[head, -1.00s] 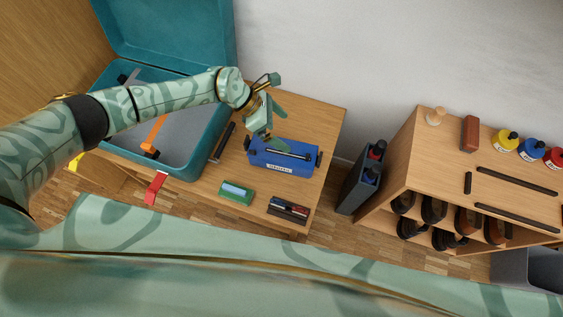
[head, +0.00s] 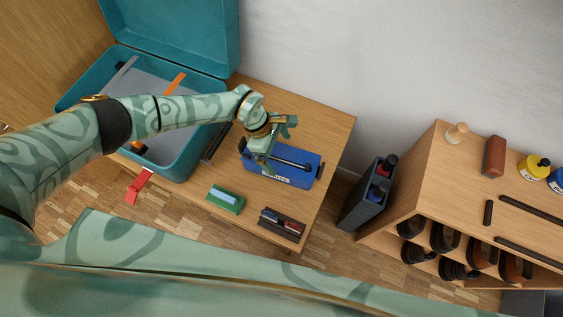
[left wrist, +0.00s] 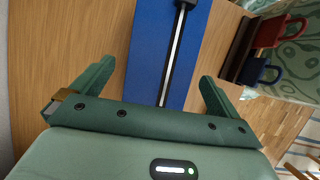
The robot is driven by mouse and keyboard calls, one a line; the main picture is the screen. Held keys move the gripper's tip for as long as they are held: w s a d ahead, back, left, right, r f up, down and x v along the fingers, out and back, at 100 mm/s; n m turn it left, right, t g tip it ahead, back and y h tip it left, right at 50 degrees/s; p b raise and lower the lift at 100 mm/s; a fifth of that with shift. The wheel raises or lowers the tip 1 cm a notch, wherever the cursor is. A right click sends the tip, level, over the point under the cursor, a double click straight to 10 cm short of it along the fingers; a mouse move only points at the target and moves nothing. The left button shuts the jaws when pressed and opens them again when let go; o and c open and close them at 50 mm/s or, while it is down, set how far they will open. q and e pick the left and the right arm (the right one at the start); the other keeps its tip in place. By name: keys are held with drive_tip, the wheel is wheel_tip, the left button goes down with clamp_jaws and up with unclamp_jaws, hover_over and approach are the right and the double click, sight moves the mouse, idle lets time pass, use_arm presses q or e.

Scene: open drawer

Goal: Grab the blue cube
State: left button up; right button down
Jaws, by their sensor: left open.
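No plain blue cube shows. A blue box (head: 298,178) with a dark and silver rod along its top and a white label stands on the wooden table. My left gripper (head: 276,143) is over its left part, pointing down, and covers some of it. In the left wrist view the gripper (left wrist: 155,90) is open, one finger to each side of the blue box (left wrist: 150,50), with nothing held. I cannot tell how far above the box the fingertips are. My right gripper does not show.
An open teal case (head: 185,167) stands left of the box. A green block (head: 226,201) and a dark tray (head: 281,227) with red and blue pieces lie in front. A dark caddy (head: 360,200) and a wooden shelf (head: 405,190) stand right. Bare table shows behind the box.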

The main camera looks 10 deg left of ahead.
sight(281, 157)
use_arm(q)
drive_tip(key=x, duration=0.2)
drive_tip(key=b+x, duration=0.1)
drive_tip(key=x, duration=0.1)
drive_tip(key=shift+s+a+f+b, duration=0.1)
drive_tip(key=shift+a+f+b, duration=0.1)
drive_tip(key=shift+b, duration=0.1)
drive_tip(key=shift+r, duration=0.15)
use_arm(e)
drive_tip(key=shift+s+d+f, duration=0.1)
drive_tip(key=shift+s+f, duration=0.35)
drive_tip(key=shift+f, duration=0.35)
use_arm(q)
drive_tip(key=c, duration=1.1)
drive_tip(key=shift+o, duration=0.2)
drive_tip(key=shift+r, duration=0.15)
